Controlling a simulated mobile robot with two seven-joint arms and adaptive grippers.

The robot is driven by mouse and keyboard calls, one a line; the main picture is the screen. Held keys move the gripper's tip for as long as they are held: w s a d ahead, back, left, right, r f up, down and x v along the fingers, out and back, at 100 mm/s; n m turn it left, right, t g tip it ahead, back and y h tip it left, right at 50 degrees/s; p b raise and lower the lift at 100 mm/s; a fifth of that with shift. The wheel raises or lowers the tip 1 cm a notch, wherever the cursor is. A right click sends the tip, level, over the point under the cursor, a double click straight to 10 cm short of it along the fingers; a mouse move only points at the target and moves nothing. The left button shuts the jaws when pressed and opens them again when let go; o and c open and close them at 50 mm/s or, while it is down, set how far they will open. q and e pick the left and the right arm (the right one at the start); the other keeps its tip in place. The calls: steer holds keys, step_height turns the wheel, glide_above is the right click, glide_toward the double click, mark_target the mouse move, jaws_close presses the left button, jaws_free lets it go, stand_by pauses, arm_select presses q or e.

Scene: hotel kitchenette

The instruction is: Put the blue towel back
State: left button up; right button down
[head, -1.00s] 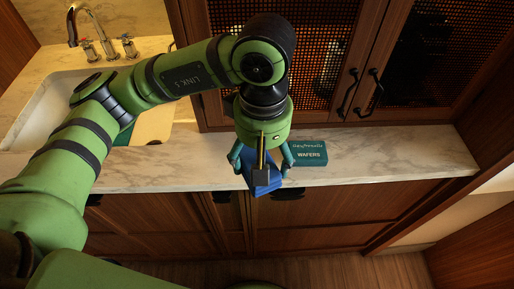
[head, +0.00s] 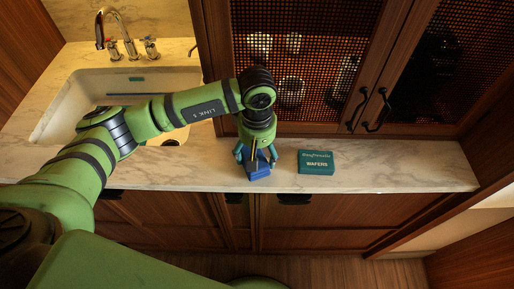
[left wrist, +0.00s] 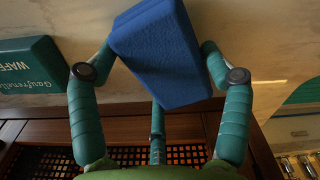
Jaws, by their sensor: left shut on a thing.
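The blue towel (head: 258,172) is a folded, block-like bundle over the marble counter, near its front edge. It also shows large and tilted in the left wrist view (left wrist: 160,50). My left gripper (head: 256,158) is shut on the towel, with its teal fingers on either side of it. In the left wrist view the fingers (left wrist: 150,65) press against the towel's sides, and a third finger is below it. I cannot tell whether the towel touches the counter. My right gripper is not in view.
A teal wafers box (head: 316,162) lies on the counter right of the towel. A sink (head: 62,112) with a tap (head: 121,32) is at the left. A mesh-door cabinet (head: 310,60) rises behind the counter (head: 400,170). The counter is clear right of the box.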

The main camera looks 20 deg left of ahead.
mark_target(258, 152)
arm_select(q)
steer(key=shift+f+b, duration=0.25)
steer(key=shift+b, duration=0.1)
steer(key=o, duration=1.1)
steer(key=shift+r, duration=0.1)
steer(key=shift+c, duration=0.2)
steer(key=shift+r+p, duration=0.2)
steer(key=shift+p, duration=0.1)
step_height(258, 152, up, 12)
steer(key=b, duration=0.4)
